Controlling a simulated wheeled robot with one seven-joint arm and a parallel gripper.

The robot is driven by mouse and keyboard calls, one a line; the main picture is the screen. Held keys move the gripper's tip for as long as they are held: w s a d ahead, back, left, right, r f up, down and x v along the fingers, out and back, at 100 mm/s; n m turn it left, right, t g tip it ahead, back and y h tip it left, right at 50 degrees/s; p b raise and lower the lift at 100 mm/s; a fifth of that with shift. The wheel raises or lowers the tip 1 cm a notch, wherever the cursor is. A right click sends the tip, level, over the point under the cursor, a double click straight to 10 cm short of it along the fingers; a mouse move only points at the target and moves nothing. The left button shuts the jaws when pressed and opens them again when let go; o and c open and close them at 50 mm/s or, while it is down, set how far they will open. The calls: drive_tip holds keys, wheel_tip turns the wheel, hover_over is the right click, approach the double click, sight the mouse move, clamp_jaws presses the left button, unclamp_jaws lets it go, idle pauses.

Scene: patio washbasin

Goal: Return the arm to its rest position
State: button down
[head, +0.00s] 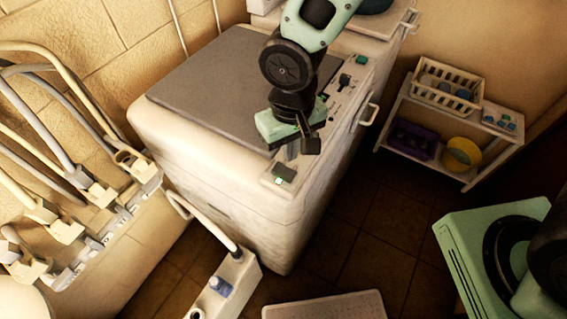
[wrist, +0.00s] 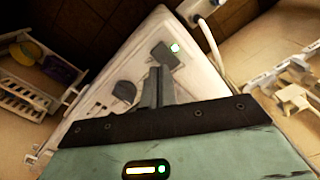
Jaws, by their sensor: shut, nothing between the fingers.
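My gripper (head: 309,144) is at the end of my green and black arm, above the front control panel of a white washing machine (head: 220,172) in the head view. In the wrist view my gripper (wrist: 156,75) has its dark fingers together with nothing between them. The washer panel (wrist: 108,98) with a dark knob and a green light lies below and beyond the fingers. I cannot tell how large the gap between the fingertips and the panel is.
A shelf (head: 447,160) with a basket (head: 446,84), a purple bin and a yellow bowl stands at the right. Pipes and taps (head: 90,195) line the left wall. A white box (head: 232,284) with a blue cap stands in front of the washer.

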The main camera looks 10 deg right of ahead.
drive_tip(key=shift+r, duration=0.6)
drive_tip(key=s+d+r+n+b, duration=0.1)
drive_tip(key=s+d+n+b, duration=0.2)
drive_tip(key=s+d+b, duration=0.5)
drive_tip(key=s+b, duration=0.3)
drive_tip(key=shift+s+y, duration=0.15)
drive_tip(key=shift+y, duration=0.15)
drive_tip(key=shift+r, duration=0.1)
idle(1.5)
